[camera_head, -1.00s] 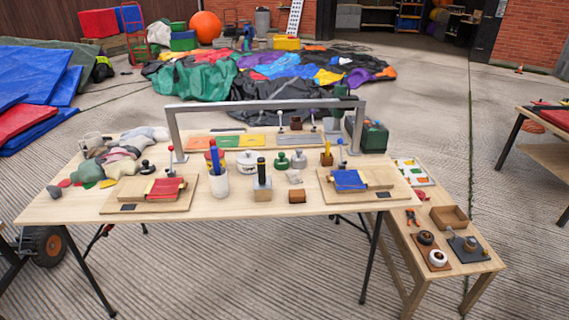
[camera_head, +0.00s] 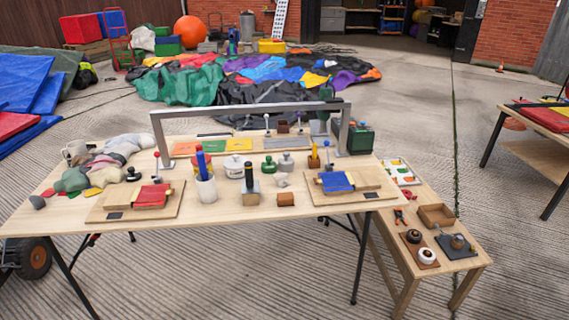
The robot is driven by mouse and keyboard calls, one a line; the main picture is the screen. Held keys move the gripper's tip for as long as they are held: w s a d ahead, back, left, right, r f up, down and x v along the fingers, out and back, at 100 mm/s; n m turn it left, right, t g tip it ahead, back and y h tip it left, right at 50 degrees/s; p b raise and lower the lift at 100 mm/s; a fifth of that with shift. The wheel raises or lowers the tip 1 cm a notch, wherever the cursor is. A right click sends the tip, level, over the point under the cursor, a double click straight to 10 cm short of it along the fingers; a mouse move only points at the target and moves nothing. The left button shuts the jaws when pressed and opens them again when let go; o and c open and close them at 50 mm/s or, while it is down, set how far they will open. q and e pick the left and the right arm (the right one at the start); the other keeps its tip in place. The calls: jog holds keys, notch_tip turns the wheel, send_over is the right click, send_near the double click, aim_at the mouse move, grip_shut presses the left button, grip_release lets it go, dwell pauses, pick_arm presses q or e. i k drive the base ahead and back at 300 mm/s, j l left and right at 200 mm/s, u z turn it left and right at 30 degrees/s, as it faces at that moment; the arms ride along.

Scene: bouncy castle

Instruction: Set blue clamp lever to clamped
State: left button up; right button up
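A wooden board (camera_head: 371,191) lies at the right end of the long table, with a blue fabric piece (camera_head: 336,182) on it. Behind the fabric stands a thin clamp lever with a small blue knob (camera_head: 327,144). The lever looks roughly upright; the clamp under it is too small to make out. A matching board (camera_head: 110,204) at the left holds a red fabric piece (camera_head: 152,195) and a red-knobbed lever (camera_head: 157,154). Neither of my grippers is in view.
The long table (camera_head: 240,218) also bears a grey metal frame (camera_head: 245,110), a white cup of markers (camera_head: 206,188), a black-handled block (camera_head: 250,183) and several weights. A low bench (camera_head: 442,278) with trays adjoins at right. The ground in front is clear.

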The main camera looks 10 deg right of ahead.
aim_at(326, 143)
jog(key=i+l, duration=0.3)
jog(key=l, duration=0.2)
jog(key=i+l, duration=0.3)
jog(key=l, duration=0.15)
jog(key=i+l, duration=0.3)
jog(key=l, duration=0.2)
jog(key=i+l, duration=0.3)
jog(key=l, duration=0.15)
jog(key=i+l, duration=0.3)
jog(key=l, duration=0.2)
